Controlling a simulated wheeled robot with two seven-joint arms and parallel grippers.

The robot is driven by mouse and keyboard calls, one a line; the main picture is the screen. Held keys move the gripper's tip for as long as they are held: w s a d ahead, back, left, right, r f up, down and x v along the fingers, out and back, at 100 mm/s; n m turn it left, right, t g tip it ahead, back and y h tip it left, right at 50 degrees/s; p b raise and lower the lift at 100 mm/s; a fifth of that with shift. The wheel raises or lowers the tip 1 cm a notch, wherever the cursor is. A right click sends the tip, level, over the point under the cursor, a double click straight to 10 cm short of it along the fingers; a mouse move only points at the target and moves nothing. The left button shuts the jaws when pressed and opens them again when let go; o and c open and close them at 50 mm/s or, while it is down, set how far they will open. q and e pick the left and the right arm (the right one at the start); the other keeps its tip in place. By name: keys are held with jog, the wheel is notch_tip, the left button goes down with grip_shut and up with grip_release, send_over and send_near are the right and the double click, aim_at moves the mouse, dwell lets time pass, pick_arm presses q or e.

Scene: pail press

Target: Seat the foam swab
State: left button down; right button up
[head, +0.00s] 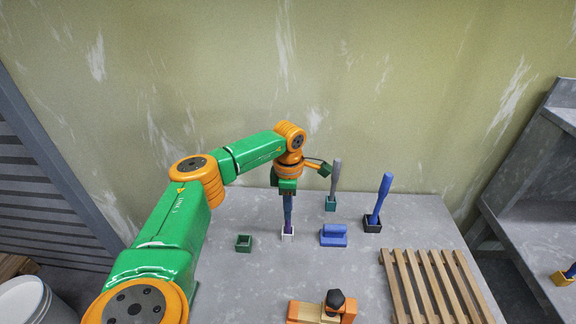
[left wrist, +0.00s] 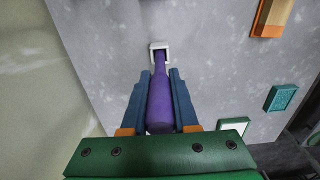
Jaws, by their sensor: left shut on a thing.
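My left gripper (head: 288,194) is shut on an upright purple swab (head: 288,212), pointing down. In the left wrist view the purple swab (left wrist: 161,100) lies between the two blue fingers (left wrist: 160,98). Its narrow lower end meets a small white square holder (left wrist: 160,48), which also shows on the table in the head view (head: 288,236). The end appears to be at or inside the holder's opening; how deep it sits I cannot tell. My right gripper is in neither view.
A grey stick (head: 336,175) stands in a teal holder (head: 331,204). A blue stick (head: 381,197) leans in a black holder (head: 372,226). A blue block (head: 333,236), an empty green holder (head: 243,243), an orange-and-wood piece (head: 306,312) and a slatted rack (head: 432,288) are nearby.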

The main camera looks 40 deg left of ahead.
pick_arm(q)
jog(key=c, duration=0.6)
grip_release()
notch_tip(320, 180, up, 6)
jog(key=shift+w+r+b, duration=0.1)
jog(key=shift+r+b, duration=0.05)
jog(key=shift+b, duration=0.8)
jog(key=shift+r, duration=0.35)
